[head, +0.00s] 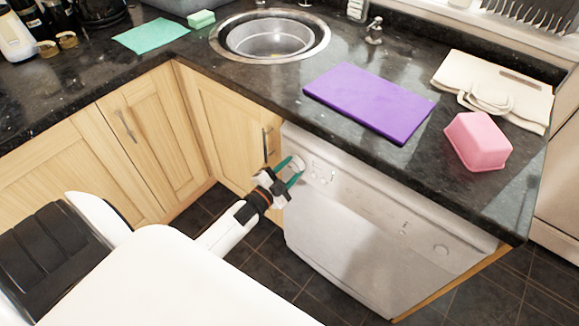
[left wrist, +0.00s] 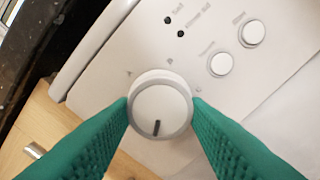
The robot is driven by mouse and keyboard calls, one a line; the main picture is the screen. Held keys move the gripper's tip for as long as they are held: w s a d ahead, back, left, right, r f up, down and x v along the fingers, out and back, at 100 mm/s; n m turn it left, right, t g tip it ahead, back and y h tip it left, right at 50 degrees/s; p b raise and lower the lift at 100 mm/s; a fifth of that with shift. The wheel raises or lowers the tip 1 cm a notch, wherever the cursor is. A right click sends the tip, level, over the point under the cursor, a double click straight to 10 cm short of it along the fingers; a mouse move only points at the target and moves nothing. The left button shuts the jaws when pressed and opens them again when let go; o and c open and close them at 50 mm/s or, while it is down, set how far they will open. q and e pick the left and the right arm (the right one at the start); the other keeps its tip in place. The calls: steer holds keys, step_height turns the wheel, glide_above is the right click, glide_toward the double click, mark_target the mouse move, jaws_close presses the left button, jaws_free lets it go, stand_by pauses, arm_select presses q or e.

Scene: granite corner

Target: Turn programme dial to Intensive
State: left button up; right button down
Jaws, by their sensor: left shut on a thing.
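The programme dial (left wrist: 161,108) is a round white knob with a grey rim and a dark pointer mark, on the white dishwasher's (head: 365,225) front panel. In the left wrist view the mark points down, slightly left. My left gripper (head: 291,168) has green fingers and is shut on the dial, one finger on each side; the fingers also show in the left wrist view (left wrist: 160,112). A few small letters stand around the dial, too blurred to read surely. In the head view the gripper partly covers the dial. My right gripper is not in view.
Two round buttons (left wrist: 252,33) and two dark indicator dots (left wrist: 181,34) are beside the dial. The worktop overhangs above, with a purple board (head: 370,101), a pink tub (head: 477,141) and a sink (head: 270,36). A cupboard handle (head: 265,143) is close left of the gripper.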

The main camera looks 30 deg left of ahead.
arm_select(q)
steer(key=shift+m, duration=0.3)
stand_by(0.4)
steer(key=o, duration=1)
steer(key=s, duration=0.8)
steer(key=s+a, duration=0.1)
steer(key=s, duration=0.3)
steer(key=shift+b, duration=0.3)
steer(key=shift+f, duration=0.1)
